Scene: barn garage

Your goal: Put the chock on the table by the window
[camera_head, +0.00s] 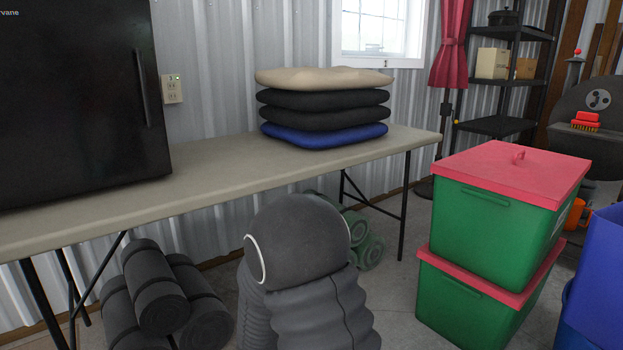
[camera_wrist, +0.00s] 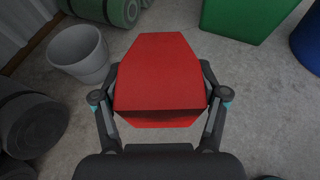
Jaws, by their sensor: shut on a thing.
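A red, wedge-like block, the chock (camera_wrist: 158,75), fills the middle of the wrist view. My gripper (camera_wrist: 160,88) is shut on it, with one finger on each side. Below the chock the wrist view shows grey concrete floor, and the chock looks held above it. The table (camera_head: 215,172), long and beige-topped with dark legs, runs along the corrugated wall under the window (camera_head: 375,25) in the head view. My arm stands in front of the table there; the chock and my gripper are hidden in that view.
A black cabinet (camera_head: 70,95) and a stack of cushions (camera_head: 322,105) stand on the table, with bare top between them. Dark rolls (camera_head: 155,290) lie below. Green bins with red lids (camera_head: 495,215) stand right. A pale bucket (camera_wrist: 78,54) stands on the floor.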

